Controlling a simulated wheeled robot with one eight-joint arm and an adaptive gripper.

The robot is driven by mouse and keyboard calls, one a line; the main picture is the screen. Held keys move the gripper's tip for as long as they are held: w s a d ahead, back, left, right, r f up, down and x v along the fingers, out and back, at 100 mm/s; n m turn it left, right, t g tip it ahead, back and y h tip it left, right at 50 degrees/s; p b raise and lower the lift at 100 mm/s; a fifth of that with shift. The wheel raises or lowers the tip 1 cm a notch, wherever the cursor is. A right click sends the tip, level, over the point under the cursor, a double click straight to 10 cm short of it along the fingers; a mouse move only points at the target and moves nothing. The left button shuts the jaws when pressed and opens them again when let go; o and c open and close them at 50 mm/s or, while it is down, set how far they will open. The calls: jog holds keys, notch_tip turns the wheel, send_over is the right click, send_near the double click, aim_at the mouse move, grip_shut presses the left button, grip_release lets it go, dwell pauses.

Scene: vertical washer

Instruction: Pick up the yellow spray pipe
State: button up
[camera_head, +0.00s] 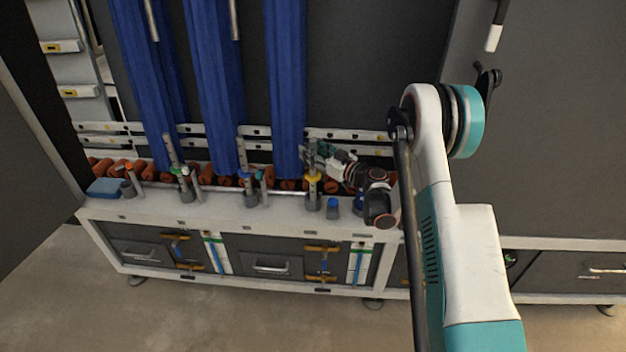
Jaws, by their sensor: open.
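The yellow spray pipe (313,186) is a slim grey upright pipe with a yellow ring, standing on the washer's light ledge. Similar pipes with a blue ring (248,177) and a green ring (183,172) stand to its left. My gripper (311,152) is open at the upper part of the yellow pipe, reaching in from the right. The fingers are small and partly overlap the pipe in view. I cannot tell whether they touch it or sit around it.
Blue hanging strips (287,95) come down behind the pipes. Orange rollers (222,183) lie along the back of the ledge. A small blue-topped post (332,207) stands just right of the yellow pipe. A blue block (105,188) lies at the ledge's left end.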

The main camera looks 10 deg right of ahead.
grip_shut()
jog(key=shift+r, duration=0.15)
